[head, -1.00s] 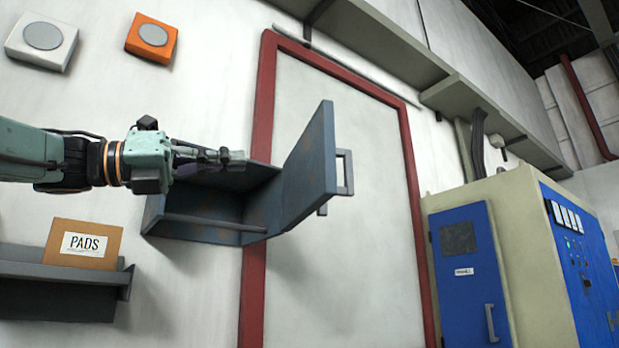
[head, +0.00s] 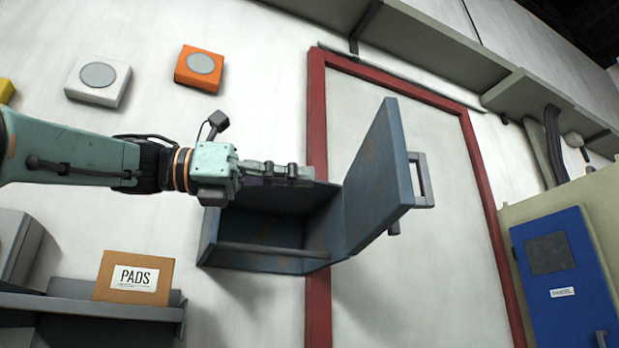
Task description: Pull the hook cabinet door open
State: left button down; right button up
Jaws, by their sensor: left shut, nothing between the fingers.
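The hook cabinet (head: 265,257) is a dark blue-grey open-fronted box on the white wall, with a rail across its front. Its door (head: 378,180) stands wide open, swung out on the right side. The door's grey handle (head: 424,181) is on its outer face, facing right. My left gripper (head: 308,174) is shut and empty, in front of the cabinet's upper edge and left of the door. It hides part of the cabinet's top, and I cannot tell whether it touches. My right gripper is not in view.
A PADS box (head: 134,278) stands on a grey shelf (head: 90,305) at lower left. White (head: 97,80) and orange (head: 199,68) wall units are above my arm. A red door frame (head: 318,120) is behind the cabinet. A blue electrical cabinet (head: 570,285) stands at right.

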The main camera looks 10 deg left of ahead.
pick_arm(q)
jog(key=p, duration=0.4)
send_near(396, 184)
jog(key=x, duration=0.4)
jog(key=shift+d+r, duration=0.15)
jog(key=shift+d, duration=0.75)
jog(key=shift+w+d+p, duration=0.3)
jog(key=shift+w+d, duration=0.05)
jog(key=shift+d, duration=0.2)
jog(key=shift+w+d, duration=0.1)
jog(key=shift+w, duration=0.05)
jog(key=shift+a, duration=0.3)
jog(key=shift+d, duration=0.1)
